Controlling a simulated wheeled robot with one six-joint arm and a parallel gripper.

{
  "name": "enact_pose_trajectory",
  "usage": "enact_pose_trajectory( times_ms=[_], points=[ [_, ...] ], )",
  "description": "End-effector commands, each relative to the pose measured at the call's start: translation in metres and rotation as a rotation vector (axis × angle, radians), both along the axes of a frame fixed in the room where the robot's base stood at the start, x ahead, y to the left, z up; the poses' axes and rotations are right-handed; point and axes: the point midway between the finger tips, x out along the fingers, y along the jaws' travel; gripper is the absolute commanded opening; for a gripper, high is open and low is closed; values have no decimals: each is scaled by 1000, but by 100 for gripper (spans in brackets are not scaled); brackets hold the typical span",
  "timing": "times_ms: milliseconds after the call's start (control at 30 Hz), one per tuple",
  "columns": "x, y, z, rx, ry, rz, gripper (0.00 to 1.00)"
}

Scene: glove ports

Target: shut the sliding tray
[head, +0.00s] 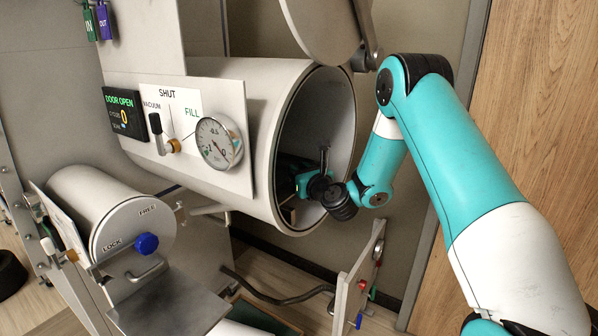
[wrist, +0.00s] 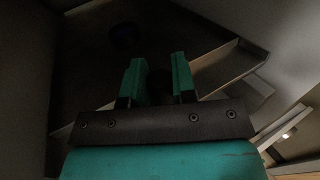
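My gripper (wrist: 157,78) reaches into the open mouth of the big white cylinder (head: 290,100). In the wrist view its two teal fingers stand apart, with a dark gap between them. A dark rounded shape shows behind the fingers, too dim to name. The sliding tray (wrist: 214,54) seems to be the dim flat floor with a pale raised edge ahead of and around the fingers. In the head view only a small brownish edge, perhaps the tray, shows low in the mouth; my arm and the cylinder wall hide the rest. I cannot tell whether the fingers touch it.
A dark bluish round object (wrist: 125,35) lies deeper inside. The round door (head: 325,25) hangs open above the mouth. A gauge (head: 218,143) and valve panel are on the cylinder's side. A smaller cylinder (head: 125,225) with a blue knob is lower left. A panel (head: 357,280) stands below right.

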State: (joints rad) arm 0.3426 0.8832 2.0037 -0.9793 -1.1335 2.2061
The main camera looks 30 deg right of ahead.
Motion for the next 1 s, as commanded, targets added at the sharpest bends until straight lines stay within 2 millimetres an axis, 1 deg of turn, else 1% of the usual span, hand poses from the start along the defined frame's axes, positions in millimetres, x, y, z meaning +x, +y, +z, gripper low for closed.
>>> enact_pose_trajectory(
  times_ms=[167,300,400,600,633,667,700,733,1000],
  points=[
    [0,0,0,-1,0,0,0],
    [-8,-5,-3,-1,0,-2,0],
    [-13,-8,-1,-2,0,-1,0],
    [-12,-7,0,-3,0,0,0],
    [-12,-7,0,-3,0,0,29],
    [-12,-7,0,-3,0,0,36],
    [-12,-7,0,-3,0,0,46],
    [-12,-7,0,-2,0,-1,50],
    [-13,-7,0,-1,0,-1,50]
  ],
)
